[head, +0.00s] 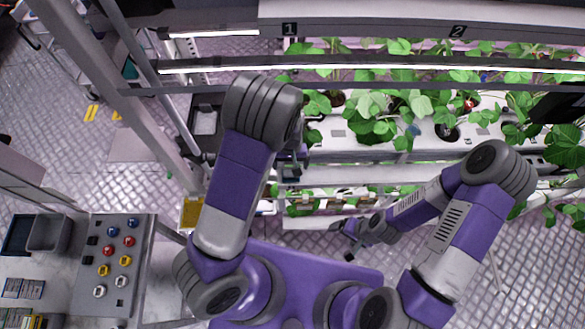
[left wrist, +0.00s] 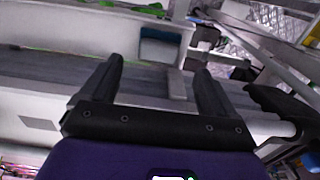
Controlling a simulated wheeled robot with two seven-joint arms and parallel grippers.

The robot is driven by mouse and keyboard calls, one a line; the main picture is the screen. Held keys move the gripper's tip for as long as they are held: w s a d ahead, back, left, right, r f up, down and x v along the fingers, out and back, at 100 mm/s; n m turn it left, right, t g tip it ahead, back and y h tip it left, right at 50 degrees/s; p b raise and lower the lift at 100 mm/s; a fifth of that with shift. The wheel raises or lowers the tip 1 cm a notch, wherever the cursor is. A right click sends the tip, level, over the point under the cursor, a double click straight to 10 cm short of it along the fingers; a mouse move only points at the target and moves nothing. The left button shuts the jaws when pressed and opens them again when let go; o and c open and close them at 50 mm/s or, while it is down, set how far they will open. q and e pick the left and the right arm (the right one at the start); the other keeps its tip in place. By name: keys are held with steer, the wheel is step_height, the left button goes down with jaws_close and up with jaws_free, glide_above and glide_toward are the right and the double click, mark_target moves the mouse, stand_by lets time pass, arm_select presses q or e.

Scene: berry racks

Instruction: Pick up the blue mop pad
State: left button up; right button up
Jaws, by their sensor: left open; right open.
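A dark blue patch (left wrist: 160,48), possibly the blue mop pad, shows in a pale frame beyond my left fingers in the left wrist view. I cannot tell for sure what it is. My left gripper (left wrist: 160,85) is open, with nothing between its two dark fingers. It appears apart from the blue patch. In the head view the left gripper is mostly hidden behind its own arm. My right gripper (head: 352,243) is low in front of the racks, small in the picture, open and away from the blue patch.
Plant racks (head: 340,150) with leafy berry plants fill the upper right. A panel (head: 115,265) with coloured buttons and a grey bin (head: 48,232) stand at lower left. A grey post (head: 110,90) crosses the upper left. The tiled floor (head: 45,125) is open at the left.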

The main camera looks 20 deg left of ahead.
mark_target(291, 174)
arm_select(q)
step_height(291, 174, down, 5)
steer(key=shift+d+f, duration=0.1)
steer(key=shift+f, duration=0.1)
arm_select(e)
steer(key=shift+s+r, duration=0.15)
arm_select(q)
steer(key=c, duration=1.2)
steer(key=shift+r, duration=0.1)
